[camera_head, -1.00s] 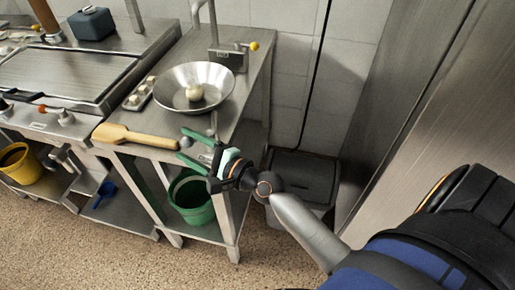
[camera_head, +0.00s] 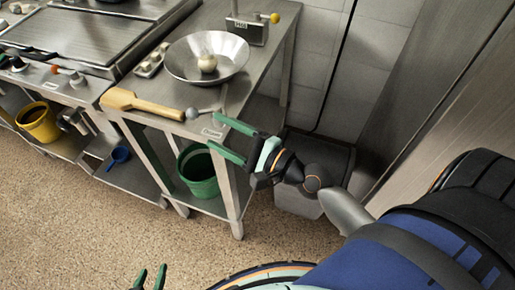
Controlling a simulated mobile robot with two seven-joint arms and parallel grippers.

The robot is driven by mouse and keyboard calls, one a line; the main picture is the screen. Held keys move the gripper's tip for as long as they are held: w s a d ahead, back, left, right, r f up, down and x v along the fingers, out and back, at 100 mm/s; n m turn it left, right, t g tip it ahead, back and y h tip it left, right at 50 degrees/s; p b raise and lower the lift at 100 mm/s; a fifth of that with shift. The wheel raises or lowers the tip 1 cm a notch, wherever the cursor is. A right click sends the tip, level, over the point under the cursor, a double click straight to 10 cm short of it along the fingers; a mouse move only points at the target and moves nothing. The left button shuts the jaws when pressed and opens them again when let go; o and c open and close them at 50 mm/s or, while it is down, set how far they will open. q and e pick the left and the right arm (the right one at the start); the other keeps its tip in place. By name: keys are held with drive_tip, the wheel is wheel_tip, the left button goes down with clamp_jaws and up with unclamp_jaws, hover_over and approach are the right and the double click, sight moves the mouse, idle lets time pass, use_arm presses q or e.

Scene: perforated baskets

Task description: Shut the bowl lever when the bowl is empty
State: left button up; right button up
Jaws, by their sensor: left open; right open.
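The shiny metal bowl (camera_head: 238,62) sits on the steel table and holds one pale round item (camera_head: 207,64), so it is not empty. A thin lever with a grey ball knob (camera_head: 192,113) lies at the table's front edge, beside a small label (camera_head: 211,133) too small to read. My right gripper (camera_head: 212,131) is open with green fingers, just right of and below the knob, and appears empty. My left gripper (camera_head: 149,279) shows only its green fingertips at the bottom edge, open and apart from everything.
A wooden tool (camera_head: 145,106) lies along the table's front edge. A small tray (camera_head: 150,62) stands left of the bowl. A box with a yellow-knobbed lever (camera_head: 249,29) stands behind it. A green bucket (camera_head: 199,170) sits below. The floor in front is clear.

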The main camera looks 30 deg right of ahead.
drive_tip(key=b+v, duration=0.2)
drive_tip(key=v, duration=0.3)
drive_tip(key=s+f+n+g+h+p, duration=0.2)
drive_tip(key=f+n+p, duration=0.3)
drive_tip(key=f+n, duration=0.3)
drive_tip(key=s+f+n+g+h+p, duration=0.3)
drive_tip(key=f+n+p, duration=0.3)
drive_tip(key=n, duration=0.6)
drive_tip(key=shift+s+a+f+g, duration=0.25)
drive_tip(key=shift+s+f+g, duration=0.5)
drive_tip(key=shift+f, duration=0.35)
